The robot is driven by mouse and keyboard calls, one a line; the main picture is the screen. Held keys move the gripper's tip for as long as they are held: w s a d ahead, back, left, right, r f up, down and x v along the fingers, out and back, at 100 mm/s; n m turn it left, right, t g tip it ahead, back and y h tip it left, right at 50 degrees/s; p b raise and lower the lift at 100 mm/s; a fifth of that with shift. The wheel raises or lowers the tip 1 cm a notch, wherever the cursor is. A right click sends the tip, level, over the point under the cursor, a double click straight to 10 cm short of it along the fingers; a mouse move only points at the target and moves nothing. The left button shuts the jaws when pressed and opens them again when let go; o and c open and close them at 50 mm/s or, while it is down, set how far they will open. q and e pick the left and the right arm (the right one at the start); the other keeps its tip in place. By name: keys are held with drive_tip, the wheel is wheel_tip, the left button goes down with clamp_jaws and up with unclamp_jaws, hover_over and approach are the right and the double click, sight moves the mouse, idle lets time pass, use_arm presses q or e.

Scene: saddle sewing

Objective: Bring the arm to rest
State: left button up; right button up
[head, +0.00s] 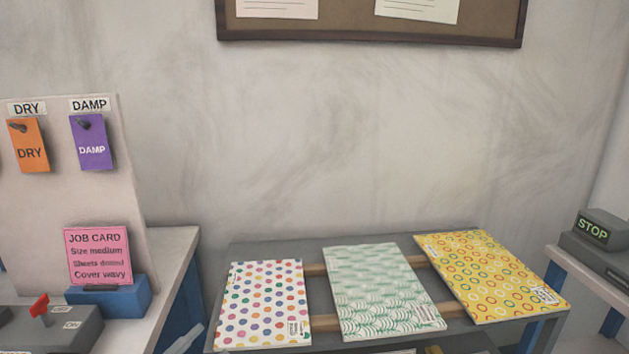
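Neither of my grippers can be made out in the head view. A pale grey-blue piece (186,338) pokes up at the bottom edge, between the left bench and the middle table; I cannot tell what it belongs to. The grey middle table (330,246) carries three patterned sheets side by side: one with coloured dots (264,302), one with green waves (384,290) and one yellow with rings (492,272). They lie across wooden strips.
On the left bench (175,250) are a pink job card (98,256) in a blue holder (125,298) and a grey box with a red switch (40,306). DRY (28,145) and DAMP (91,142) tags hang on a board. A STOP unit (595,232) stands at right.

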use_arm(q)
drive_tip(key=s+a+f+n+y, duration=0.2)
drive_tip(key=f+n+y, duration=0.35)
drive_tip(key=f, duration=0.25)
drive_tip(key=s+a+f+n+y, duration=0.1)
drive_tip(key=a+f+n+y, duration=0.2)
drive_tip(key=f+n+y, duration=0.4)
drive_tip(key=s+f+n+g+p, duration=0.1)
drive_tip(key=s+f+n+g, duration=0.1)
drive_tip(key=s+f+g, duration=0.4)
drive_tip(key=s+f, duration=0.4)
drive_tip(key=f, duration=0.2)
drive_tip(key=shift+f, duration=0.15)
drive_tip(key=shift+n, duration=0.35)
